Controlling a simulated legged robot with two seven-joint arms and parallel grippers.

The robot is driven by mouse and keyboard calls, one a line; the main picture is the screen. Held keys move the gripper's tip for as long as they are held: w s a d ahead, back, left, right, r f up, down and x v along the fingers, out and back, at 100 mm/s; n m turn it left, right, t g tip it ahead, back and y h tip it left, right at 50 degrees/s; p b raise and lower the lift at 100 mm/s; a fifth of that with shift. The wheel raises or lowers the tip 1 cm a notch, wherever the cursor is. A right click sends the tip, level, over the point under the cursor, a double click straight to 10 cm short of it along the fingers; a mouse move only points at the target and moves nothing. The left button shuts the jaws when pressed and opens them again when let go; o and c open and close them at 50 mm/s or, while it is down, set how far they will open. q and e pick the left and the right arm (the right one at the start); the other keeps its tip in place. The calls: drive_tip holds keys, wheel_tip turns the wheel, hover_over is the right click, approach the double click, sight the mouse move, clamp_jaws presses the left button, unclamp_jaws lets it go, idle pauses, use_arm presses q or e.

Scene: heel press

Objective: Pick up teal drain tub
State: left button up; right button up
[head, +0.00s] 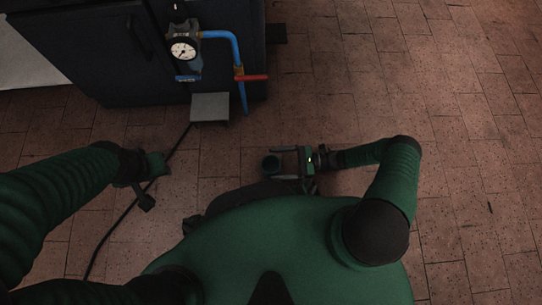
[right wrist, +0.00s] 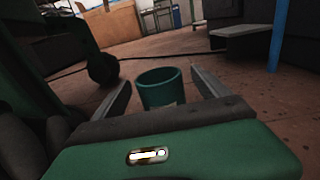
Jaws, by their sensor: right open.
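The teal drain tub (head: 271,165) is a small round open cup, upright, just left of my right gripper (head: 288,163) in the head view. In the right wrist view the tub (right wrist: 161,88) stands between the two open fingers of the right gripper (right wrist: 160,82). Gaps show on both sides, so the fingers look apart from it. The tub's lower part is hidden by the gripper body. My left gripper (head: 152,180) is at the left in the head view, away from the tub; its jaw opening is not clear.
A dark cabinet (head: 165,70) stands at the top left with a pressure gauge (head: 183,50), a blue pipe (head: 238,65) and a red lever (head: 252,78). A grey pedal-like plate (head: 210,107) juts from its front. A black cable (head: 125,212) crosses the tiled floor. The right side is clear.

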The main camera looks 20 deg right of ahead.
drive_tip(key=b+x, duration=0.2)
drive_tip(key=x, duration=0.1)
drive_tip(key=b+x, duration=0.1)
drive_tip(key=x, duration=0.1)
drive_tip(key=shift+s+a+f, duration=0.15)
drive_tip(key=shift+f, duration=0.2)
drive_tip(key=shift+a+r, duration=0.15)
drive_tip(key=c, duration=1.3)
drive_tip(key=shift+r, duration=0.1)
drive_tip(key=shift+c, duration=0.2)
